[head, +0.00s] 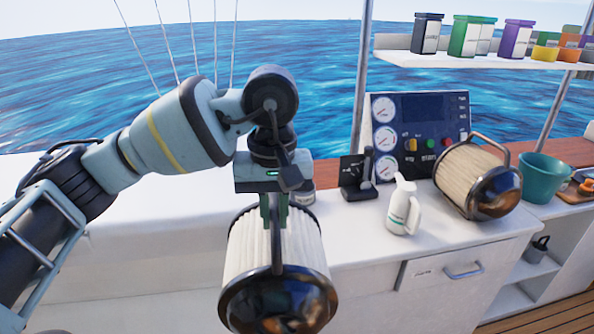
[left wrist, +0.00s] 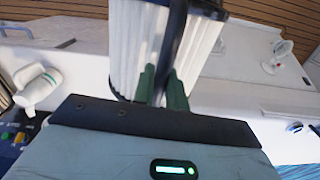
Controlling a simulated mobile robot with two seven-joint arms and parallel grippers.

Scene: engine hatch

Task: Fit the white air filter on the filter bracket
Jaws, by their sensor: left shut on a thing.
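The white air filter (head: 250,245) is a pleated white cylinder with a dark strap handle and a shiny dark end cap that faces me. My left gripper (head: 273,212) points down and is shut on its handle, with the filter hanging at the front edge of the white counter. In the left wrist view, the green fingers (left wrist: 162,88) close on the dark handle, and the white pleats (left wrist: 135,45) show behind. I cannot make out the filter bracket for sure in either view. My right gripper is not in view.
A second, cream-coloured filter (head: 465,178) lies on the counter (head: 345,235) at right, near a gauge panel (head: 420,110). A white jug (head: 403,208), a black lever unit (head: 358,178) and a teal bucket (head: 543,178) stand nearby. A shelf (head: 470,60) holds several jars above.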

